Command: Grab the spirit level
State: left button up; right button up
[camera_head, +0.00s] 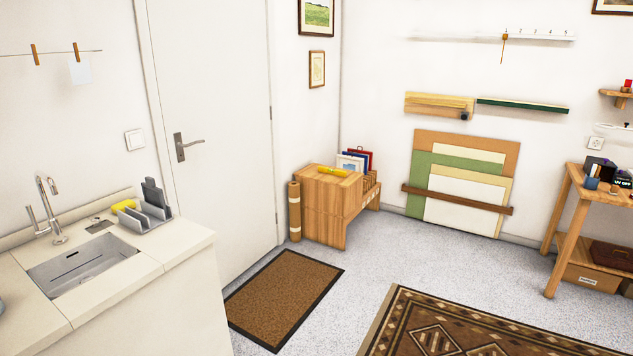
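A small yellow bar (333,171), which looks like the spirit level, lies flat on top of a wooden box-like stand (322,205) by the far corner, right of the door. It is too small here to make out any vials. Nothing covers it. Neither of my grippers is in view.
A brown doormat (284,297) and a patterned rug (450,325) lie on the speckled floor before the stand. Framed pictures (352,162) stand in the rack behind. A sink counter (150,265) is at left, a wooden workbench (565,200) at right. Boards (465,200) lean on the wall.

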aim_at(320, 169)
jog(key=i+l+z, duration=0.4)
jog(key=i, duration=0.45)
jog(key=i+z, duration=0.45)
jog(key=i, duration=0.45)
jog(key=i+l+u, duration=0.2)
jog(key=i+u, duration=0.2)
jog(key=i, duration=0.3)
jog(key=i+l+u, duration=0.4)
jog(key=i, duration=0.25)
jog(key=i+l+u, duration=0.4)
jog(key=i+l, duration=0.15)
jog(key=i+l+u, duration=0.1)
jog(key=u, duration=0.3)
jog(key=i+l+u, duration=0.1)
jog(key=u, duration=0.3)
jog(key=i+l+u, duration=0.2)
jog(key=l+u, duration=0.25)
jog(key=l, duration=0.65)
jog(key=l+u, duration=0.45)
jog(key=l, duration=0.7)
jog(key=i, duration=0.05)
